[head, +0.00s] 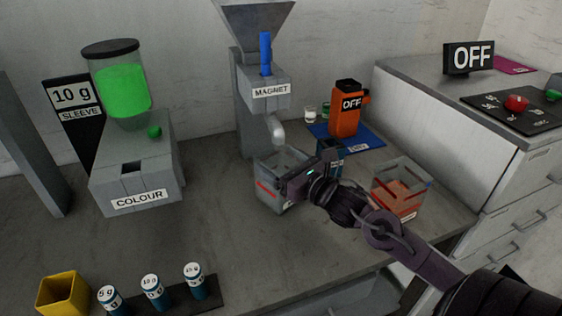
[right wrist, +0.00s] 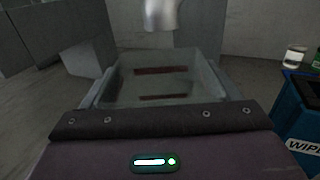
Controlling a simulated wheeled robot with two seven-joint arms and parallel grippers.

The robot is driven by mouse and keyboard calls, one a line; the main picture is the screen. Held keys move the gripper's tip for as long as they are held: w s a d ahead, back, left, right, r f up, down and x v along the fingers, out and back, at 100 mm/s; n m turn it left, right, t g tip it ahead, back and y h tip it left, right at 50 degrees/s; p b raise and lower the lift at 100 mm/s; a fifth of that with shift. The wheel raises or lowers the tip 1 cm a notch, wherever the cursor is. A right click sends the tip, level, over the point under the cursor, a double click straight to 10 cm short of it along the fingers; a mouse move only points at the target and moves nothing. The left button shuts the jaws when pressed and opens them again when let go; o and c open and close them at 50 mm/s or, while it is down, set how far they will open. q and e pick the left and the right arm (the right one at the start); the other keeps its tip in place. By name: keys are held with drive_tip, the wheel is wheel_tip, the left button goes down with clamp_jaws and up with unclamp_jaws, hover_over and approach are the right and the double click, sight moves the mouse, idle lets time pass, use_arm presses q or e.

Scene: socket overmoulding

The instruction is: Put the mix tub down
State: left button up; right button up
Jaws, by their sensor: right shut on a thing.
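A clear square tub (head: 268,191) with a red line on its wall, which I take as the mix tub, is below the magnet unit's spout (head: 278,130). My right gripper (head: 284,184) is shut on its near right side. In the right wrist view the tub (right wrist: 160,78) is upright between the jaws, with red bands showing on its walls and no clear contents. The spout (right wrist: 160,15) hangs just beyond and above its rim. I cannot tell whether its base touches the bench. My left gripper is not in view.
A second clear tub (head: 402,188) with reddish contents stands right of my arm. The colour dispenser (head: 137,170) stands left. Bench between it and the held tub is clear.

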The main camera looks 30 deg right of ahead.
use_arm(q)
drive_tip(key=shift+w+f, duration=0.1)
use_arm(e)
drive_tip(key=shift+f, duration=0.1)
drive_tip(key=shift+f, duration=0.1)
drive_tip(key=o, duration=1)
drive_tip(key=shift+o, duration=1.3)
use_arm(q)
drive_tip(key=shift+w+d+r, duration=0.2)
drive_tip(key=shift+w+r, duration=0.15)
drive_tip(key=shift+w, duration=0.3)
